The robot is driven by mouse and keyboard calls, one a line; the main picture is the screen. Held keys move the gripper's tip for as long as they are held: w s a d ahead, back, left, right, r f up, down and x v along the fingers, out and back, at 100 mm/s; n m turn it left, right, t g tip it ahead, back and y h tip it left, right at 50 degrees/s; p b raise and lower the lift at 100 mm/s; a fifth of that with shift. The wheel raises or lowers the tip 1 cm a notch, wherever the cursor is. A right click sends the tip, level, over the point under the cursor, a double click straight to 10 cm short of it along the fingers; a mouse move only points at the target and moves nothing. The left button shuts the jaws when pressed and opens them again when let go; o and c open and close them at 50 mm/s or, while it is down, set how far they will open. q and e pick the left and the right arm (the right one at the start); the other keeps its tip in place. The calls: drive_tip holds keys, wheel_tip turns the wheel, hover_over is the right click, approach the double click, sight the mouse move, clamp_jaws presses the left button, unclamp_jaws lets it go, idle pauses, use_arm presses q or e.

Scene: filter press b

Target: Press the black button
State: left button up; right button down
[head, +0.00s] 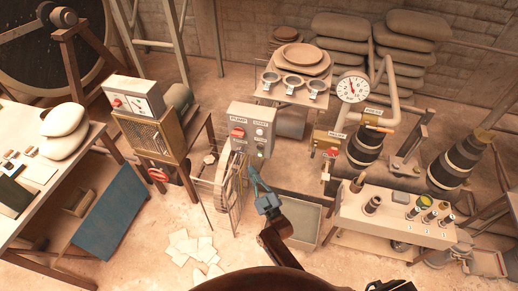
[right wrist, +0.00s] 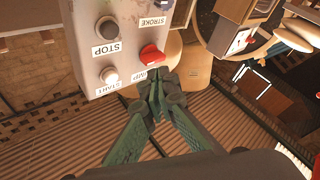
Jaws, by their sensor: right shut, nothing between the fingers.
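A grey control box (head: 252,130) stands on a post near the middle of the head view. It carries a red switch (head: 237,132) and small round buttons. In the right wrist view the box (right wrist: 128,62) appears upside down, with labels STOP, START and STROKE. A dark grey button (right wrist: 107,28) sits by STOP, a pale button (right wrist: 109,75) by START; the control by STROKE is cut off. My right gripper (head: 253,170) is shut and empty, just below the box. Its fingertips (right wrist: 156,88) appear near the red switch (right wrist: 152,56). My left gripper is not in view.
A wire-guarded wheel (head: 228,180) stands just left of my right gripper. A brass-fronted cabinet (head: 155,135) is farther left. A pressure gauge (head: 352,87) with pipes and a pale bench (head: 395,215) with several small parts stand to the right. Papers (head: 190,246) lie on the floor.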

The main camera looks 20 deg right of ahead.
sight(260, 147)
use_arm(q)
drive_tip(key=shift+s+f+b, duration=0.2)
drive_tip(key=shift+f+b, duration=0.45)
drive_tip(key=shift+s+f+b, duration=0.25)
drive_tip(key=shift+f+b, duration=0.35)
drive_tip(key=shift+b, duration=0.05)
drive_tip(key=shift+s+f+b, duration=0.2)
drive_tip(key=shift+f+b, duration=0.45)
use_arm(e)
drive_tip(key=w+d, duration=0.5)
drive_tip(key=w, duration=0.2)
drive_tip(key=shift+w, duration=0.15)
drive_tip(key=shift+w, duration=0.15)
drive_tip(key=shift+w+d, duration=0.15)
drive_tip(key=shift+d, duration=0.05)
